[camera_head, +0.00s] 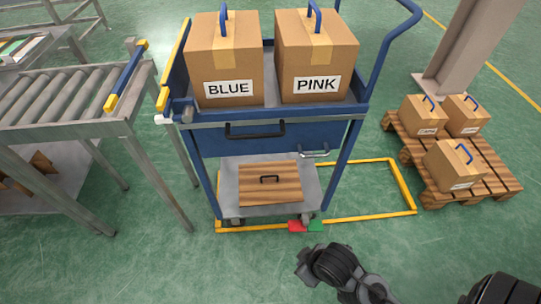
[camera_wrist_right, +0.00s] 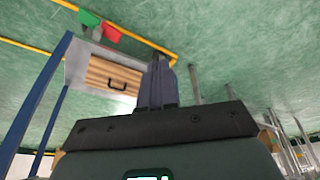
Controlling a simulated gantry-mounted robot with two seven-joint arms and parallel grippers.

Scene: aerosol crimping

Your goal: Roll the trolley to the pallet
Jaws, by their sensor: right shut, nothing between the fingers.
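The blue trolley (camera_head: 262,140) stands by the roller conveyor. Two cardboard boxes with blue handles, labelled BLUE (camera_head: 227,88) and PINK (camera_head: 315,84), sit on its top deck. A black handle (camera_head: 254,131) is on its front panel. A wooden-topped piece with a dark handle (camera_head: 270,183) is on the lower shelf and also shows in the right wrist view (camera_wrist_right: 112,75). The wooden pallet (camera_head: 497,178) is on the floor at the right, apart from the trolley. My right gripper (camera_wrist_right: 158,70) is shut and empty, apart from the trolley. My left gripper is not seen.
Several boxes rest on the pallet, including a front one (camera_head: 453,168). A pillar (camera_head: 477,45) stands behind it. The roller conveyor (camera_head: 62,100) is at the left. Yellow floor lines (camera_head: 375,217) mark a bay under and right of the trolley. A red and green pedal (camera_head: 299,226) is at its base.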

